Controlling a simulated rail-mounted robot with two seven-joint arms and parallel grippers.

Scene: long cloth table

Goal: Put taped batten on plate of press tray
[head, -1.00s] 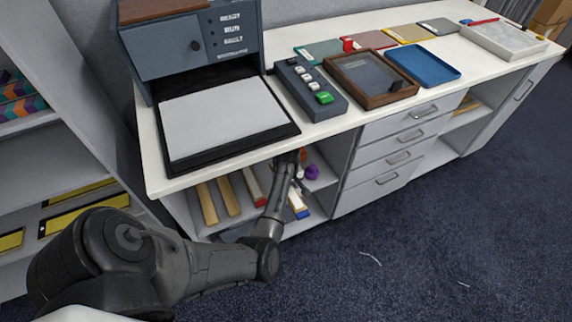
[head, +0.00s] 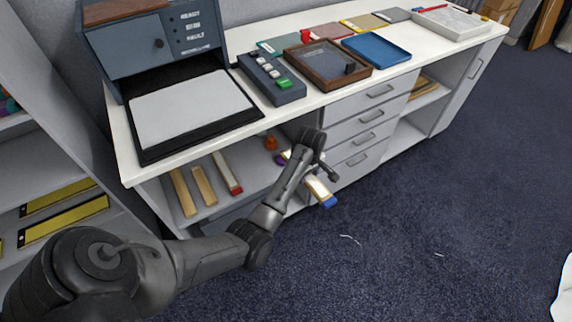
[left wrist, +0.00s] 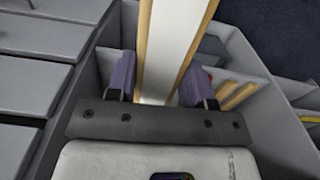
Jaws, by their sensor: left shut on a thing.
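My left gripper (head: 318,172) is shut on a wooden batten (head: 319,187) with a white face and a blue end. It holds the batten in front of the cabinet, below the tabletop. In the left wrist view the batten (left wrist: 171,45) runs away between the two fingers of my left gripper (left wrist: 160,85). The press tray (head: 200,147) is a black tray drawn out of the blue-grey press, with a pale grey plate (head: 190,107) on it. Nothing lies on the plate. My right gripper is not in view.
Several other battens, one with a red end (head: 227,172), lie on the shelf under the tabletop. A button box (head: 270,80), a wooden frame tray (head: 327,65) and a blue tray (head: 377,48) stand right of the press. Floor in front is mostly clear.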

